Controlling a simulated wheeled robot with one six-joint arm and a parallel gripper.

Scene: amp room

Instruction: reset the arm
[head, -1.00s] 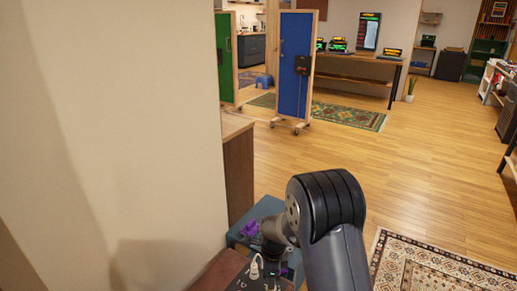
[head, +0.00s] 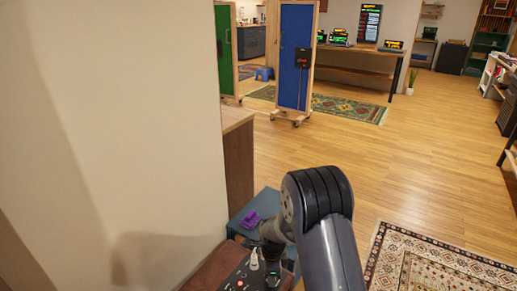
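My arm reaches up from the bottom of the head view and bends down to the left. My gripper (head: 271,250) is at its far end, small, dark and partly hidden by my own wrist, so its fingers cannot be made out. It appears just above or in front of a black panel (head: 240,283) with knobs and a white plug-like piece (head: 254,259). A purple object (head: 250,220) lies on a blue-grey box (head: 266,203), left of and beyond my wrist. I see nothing clearly held.
A plain wall (head: 120,130) fills the left side, close to my arm. A wooden cabinet (head: 238,165) stands behind the box. A patterned rug (head: 430,262) lies at right. Open wooden floor (head: 420,160) spreads beyond, with a blue panel on wheels (head: 294,60).

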